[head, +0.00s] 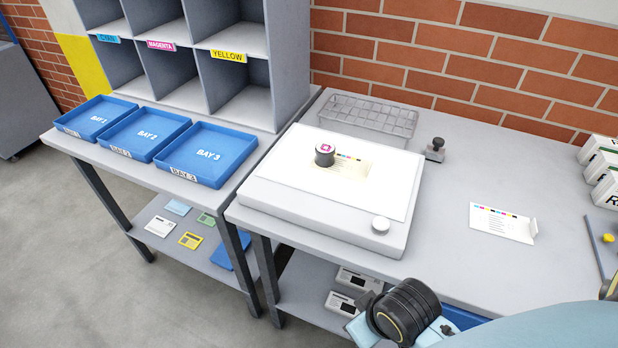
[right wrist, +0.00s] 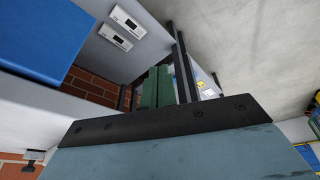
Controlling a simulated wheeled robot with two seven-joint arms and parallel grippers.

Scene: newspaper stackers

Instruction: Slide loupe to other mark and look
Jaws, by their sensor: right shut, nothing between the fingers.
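The loupe (head: 325,158), a short dark cylinder with a white and magenta top, stands upright on a cream printed card (head: 352,172). A row of small coloured marks (head: 350,157) shows on the card just right of the loupe. Any mark under the loupe is hidden. The card lies on a white light table (head: 270,192) with a round knob (head: 380,224) at its front right corner. My right gripper (right wrist: 156,80) is shut and empty in the right wrist view, well away from the loupe. My left gripper is not in view.
A wire basket (head: 368,117) stands behind the light table. A small black-knobbed item (head: 436,149) and a folded colour-bar card (head: 502,222) are on the grey bench to the right. Blue bay trays (head: 206,154) and a pigeonhole rack (head: 240,115) stand left. Bench space around the folded card is clear.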

